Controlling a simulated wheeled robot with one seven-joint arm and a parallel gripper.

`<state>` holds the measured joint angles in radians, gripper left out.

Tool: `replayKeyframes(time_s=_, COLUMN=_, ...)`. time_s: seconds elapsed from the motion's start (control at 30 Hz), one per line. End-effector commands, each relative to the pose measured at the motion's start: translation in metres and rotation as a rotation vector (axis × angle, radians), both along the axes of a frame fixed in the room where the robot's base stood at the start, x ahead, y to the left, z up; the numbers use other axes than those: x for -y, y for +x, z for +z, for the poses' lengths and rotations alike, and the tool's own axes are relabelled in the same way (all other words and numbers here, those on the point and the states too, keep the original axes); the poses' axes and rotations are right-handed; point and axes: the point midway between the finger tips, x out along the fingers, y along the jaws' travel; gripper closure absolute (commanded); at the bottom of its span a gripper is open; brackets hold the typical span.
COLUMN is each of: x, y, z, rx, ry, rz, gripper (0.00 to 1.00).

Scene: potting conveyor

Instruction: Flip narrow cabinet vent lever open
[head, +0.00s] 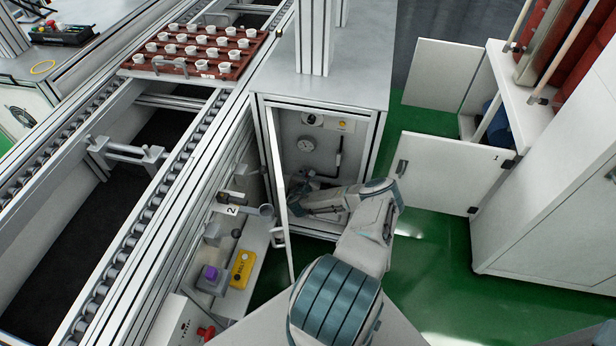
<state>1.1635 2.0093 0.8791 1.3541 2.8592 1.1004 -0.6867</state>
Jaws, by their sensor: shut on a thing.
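The narrow cabinet (262,98) stands beside the conveyor with its door (278,185) swung open to the left. Inside, a round gauge (306,146) is on the back wall, with a small control panel (327,122) above it and a dark bent bar (338,160) to its right. My gripper (294,190) is inside the cabinet's lower part, just right of the open door. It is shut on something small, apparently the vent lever. The lever is mostly hidden by the gripper, so its angle cannot be told.
The open door stands close to my gripper's left. Left of it are a grey cylinder (258,210), a yellow box (242,268) and a purple block (209,272). A red tray (135,66) of white pots sits on the conveyor. Green floor (440,255) is free at right.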

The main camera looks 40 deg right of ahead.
Motion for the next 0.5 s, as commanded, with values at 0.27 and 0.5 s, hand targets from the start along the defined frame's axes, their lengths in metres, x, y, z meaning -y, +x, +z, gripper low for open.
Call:
replayKeyframes(time_s=0.27, x=-0.0029, y=0.0010, z=-0.0042, rx=-0.065, ry=-0.053, rz=0.001, gripper=1.00)
replayKeyframes(time_s=0.5, x=-0.0024, y=0.0014, z=-0.0019, rx=-0.088, ry=-0.075, rz=-0.001, gripper=1.00)
